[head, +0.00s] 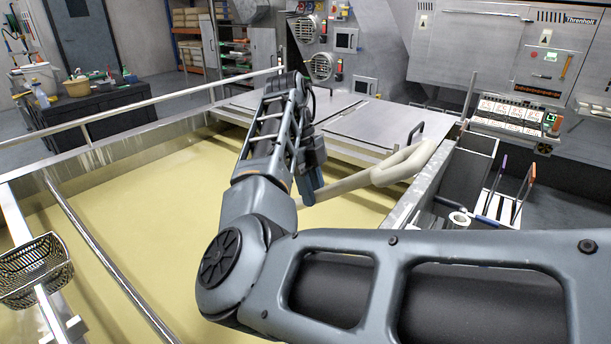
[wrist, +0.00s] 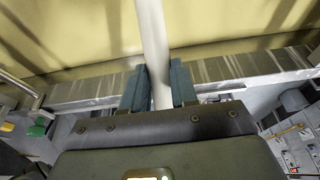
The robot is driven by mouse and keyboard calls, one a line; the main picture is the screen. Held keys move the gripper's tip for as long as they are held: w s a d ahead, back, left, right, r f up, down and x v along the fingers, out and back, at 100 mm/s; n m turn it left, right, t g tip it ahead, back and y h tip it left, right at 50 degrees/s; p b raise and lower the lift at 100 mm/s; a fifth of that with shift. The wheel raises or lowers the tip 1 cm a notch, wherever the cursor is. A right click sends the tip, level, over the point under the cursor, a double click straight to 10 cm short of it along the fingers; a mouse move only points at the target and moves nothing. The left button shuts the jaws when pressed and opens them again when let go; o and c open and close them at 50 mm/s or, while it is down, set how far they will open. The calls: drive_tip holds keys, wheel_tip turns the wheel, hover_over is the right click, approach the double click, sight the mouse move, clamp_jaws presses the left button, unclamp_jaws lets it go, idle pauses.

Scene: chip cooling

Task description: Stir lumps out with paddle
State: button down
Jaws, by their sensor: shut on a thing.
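The paddle (head: 345,185) is cream-coloured, with a shaft and a looped end at right. My gripper (head: 312,185) is shut on its shaft, seen partly from behind my arm in the head view. In the wrist view the pale shaft (wrist: 153,40) passes between both fingers (wrist: 160,85) and runs up out of the frame over the yellow surface. The looped end appears near the vat's right wall; I cannot tell whether it touches it. The vat (head: 95,158) holds a smooth pale-yellow mass (head: 150,200). No lumps can be made out. My arm hides part of the vat.
Metal rails (head: 110,262) run along the vat's left side, with a wire basket (head: 35,268) at far left. Flat metal covers (head: 370,125) lie at the back. A control panel (head: 512,115) and a rack with tools (head: 500,200) stand to the right. The vat's left part is clear.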

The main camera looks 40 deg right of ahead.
drive_tip(key=s+a, duration=0.1)
drive_tip(key=s, duration=1.1)
drive_tip(key=shift+s+a, duration=0.3)
drive_tip(key=shift+a, duration=0.05)
drive_tip(key=w+b, duration=0.1)
drive_tip(key=w, duration=0.4)
drive_tip(key=w+d+b, duration=0.1)
drive_tip(key=w+b, duration=0.1)
drive_tip(key=w, duration=0.3)
drive_tip(key=w+d+b, duration=0.1)
drive_tip(key=w, duration=0.3)
drive_tip(key=shift+w+f+b, duration=0.15)
drive_tip(key=shift+w+b, duration=0.2)
drive_tip(key=shift+w, duration=0.55)
drive_tip(key=shift+r, duration=0.2)
drive_tip(key=s+d+p, duration=0.2)
drive_tip(key=s+d, duration=0.2)
drive_tip(key=s, duration=0.3)
drive_tip(key=s+d+p, duration=0.3)
drive_tip(key=s+d, duration=0.1)
drive_tip(key=s, duration=0.3)
